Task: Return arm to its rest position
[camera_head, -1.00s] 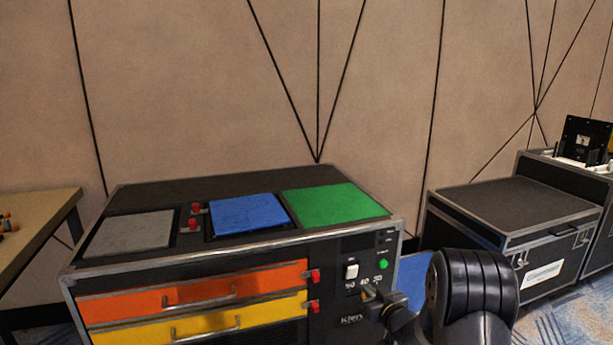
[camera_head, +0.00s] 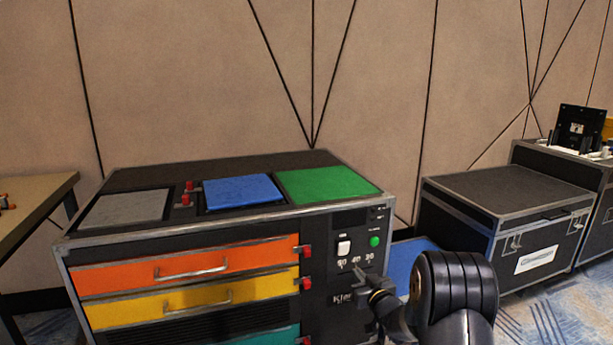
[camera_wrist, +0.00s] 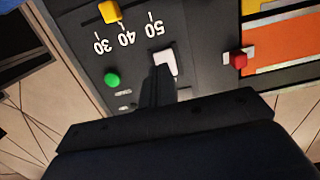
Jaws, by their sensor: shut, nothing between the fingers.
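My gripper (camera_head: 362,274) is in front of the control panel of a black case, just below the printed numbers 50, 40 and 30. In the wrist view my gripper (camera_wrist: 156,82) shows two dark fingers closed together with nothing between them. Their tips appear beside a white switch (camera_wrist: 166,62), which also shows in the head view (camera_head: 344,247). A round green button (camera_head: 374,241) sits right of the switch; the wrist view also shows it (camera_wrist: 112,80). A yellow slider knob (camera_wrist: 109,11) is near 40 and 30. Whether the fingers touch the panel cannot be told.
The case has orange (camera_head: 190,263), yellow (camera_head: 190,302) and teal (camera_head: 255,338) drawers with red latches. Grey (camera_head: 125,209), blue (camera_head: 243,191) and green (camera_head: 328,185) panels lie on top. Another black case (camera_head: 510,190) stands right, a table (camera_head: 35,205) left.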

